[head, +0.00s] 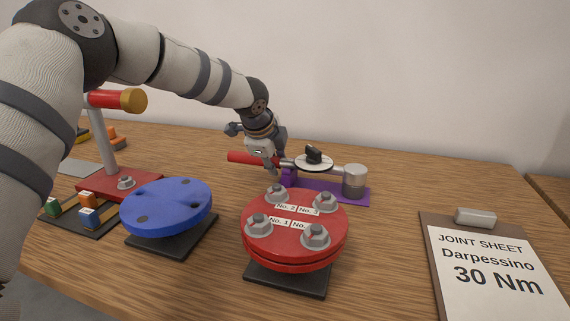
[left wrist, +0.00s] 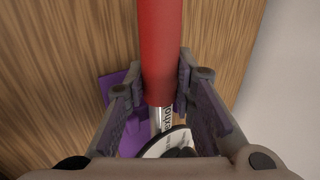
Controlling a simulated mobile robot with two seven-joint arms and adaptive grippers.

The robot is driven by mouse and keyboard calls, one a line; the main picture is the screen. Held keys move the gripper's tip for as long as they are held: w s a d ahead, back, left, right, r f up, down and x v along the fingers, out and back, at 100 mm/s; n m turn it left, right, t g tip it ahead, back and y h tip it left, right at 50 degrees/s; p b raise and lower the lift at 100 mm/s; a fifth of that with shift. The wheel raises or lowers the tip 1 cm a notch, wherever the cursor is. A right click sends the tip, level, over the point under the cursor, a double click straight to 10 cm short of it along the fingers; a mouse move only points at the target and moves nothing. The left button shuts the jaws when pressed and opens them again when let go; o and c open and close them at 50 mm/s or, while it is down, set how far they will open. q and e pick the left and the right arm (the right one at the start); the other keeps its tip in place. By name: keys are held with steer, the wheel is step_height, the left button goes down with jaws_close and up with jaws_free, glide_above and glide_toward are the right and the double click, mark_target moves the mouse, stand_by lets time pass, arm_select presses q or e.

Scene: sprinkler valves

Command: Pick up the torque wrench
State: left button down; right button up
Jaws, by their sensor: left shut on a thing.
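The torque wrench has a red handle, a silver shaft, a white round dial with a black knob, and a grey cylindrical head. In the head view its dial (head: 314,162) shows at the centre, above a purple stand (head: 325,189). My left gripper (head: 268,160) is over the wrench near where the red handle meets the shaft. In the left wrist view the red handle (left wrist: 161,50) runs between the two fingers of the left gripper (left wrist: 160,98), which is shut on the wrench. Part of the handle is hidden behind the gripper in the head view. My right gripper is not in view.
A red flange (head: 296,222) with several bolts stands in front of the wrench, a blue disc (head: 166,207) to its left. A red-based post (head: 108,140) and a tray of coloured blocks (head: 84,225) are at left. A joint sheet clipboard (head: 490,262) reads 30 Nm at right.

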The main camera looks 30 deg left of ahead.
arm_select(q)
steer(key=r, duration=0.4)
steer(key=shift+s+d+r, duration=0.25)
steer(key=shift+r, duration=0.15)
steer(key=s+d+r+p, duration=0.2)
steer(key=s+d+r, duration=0.4)
steer(key=s, duration=0.5)
step_height(320, 180, up, 2)
steer(key=shift+s+d+r, duration=0.2)
steer(key=shift+s+d, duration=0.1)
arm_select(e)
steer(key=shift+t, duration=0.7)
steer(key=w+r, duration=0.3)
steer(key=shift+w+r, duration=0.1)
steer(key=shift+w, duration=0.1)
arm_select(q)
step_height(320, 180, up, 4)
steer(key=shift+r, duration=0.1)
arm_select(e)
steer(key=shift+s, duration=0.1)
